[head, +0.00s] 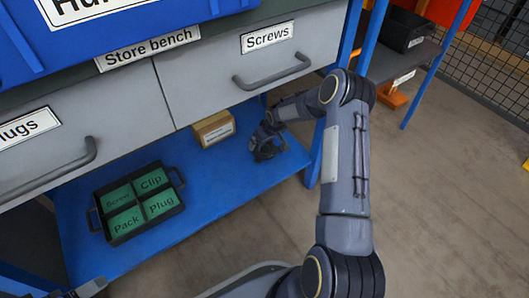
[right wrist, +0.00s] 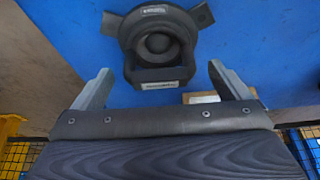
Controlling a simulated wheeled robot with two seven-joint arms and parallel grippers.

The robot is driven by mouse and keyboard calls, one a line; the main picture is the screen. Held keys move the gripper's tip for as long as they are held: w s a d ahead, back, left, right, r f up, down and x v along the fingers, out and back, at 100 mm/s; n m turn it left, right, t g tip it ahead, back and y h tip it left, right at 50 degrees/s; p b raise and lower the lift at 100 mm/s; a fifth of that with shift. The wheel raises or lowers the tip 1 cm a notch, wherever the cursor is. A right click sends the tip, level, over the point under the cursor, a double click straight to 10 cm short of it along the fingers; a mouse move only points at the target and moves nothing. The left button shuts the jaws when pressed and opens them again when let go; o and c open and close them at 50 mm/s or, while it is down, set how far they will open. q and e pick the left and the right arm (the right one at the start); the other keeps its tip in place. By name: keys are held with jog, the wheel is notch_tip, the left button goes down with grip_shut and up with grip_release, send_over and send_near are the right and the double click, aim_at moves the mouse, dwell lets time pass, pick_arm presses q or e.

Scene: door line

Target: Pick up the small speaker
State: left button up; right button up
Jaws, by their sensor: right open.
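The small speaker (right wrist: 157,40) is a dark round body with a cone in its middle, a wide foot and small labels. In the right wrist view it lies ahead of my right gripper (right wrist: 160,72), between the lines of its two fingers. The fingers are apart and nothing is held. In the head view the speaker (head: 266,153) is a dark shape on the blue lower shelf (head: 235,172), partly hidden by my right gripper (head: 268,138). Whether the fingers touch it cannot be told.
A black tray (head: 96,198) with green labelled compartments stands on the shelf to the left. A small cardboard box (head: 214,129) stands close to the speaker. The grey Screws drawer (head: 230,75) hangs above, with a blue post (head: 332,125) at right.

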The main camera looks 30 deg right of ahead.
jog(key=shift+w+f, duration=0.15)
jog(key=shift+f, duration=0.15)
jog(key=shift+c, duration=0.3)
jog(key=shift+r, duration=0.1)
jog(key=c, duration=1.5)
jog(key=shift+r, duration=0.1)
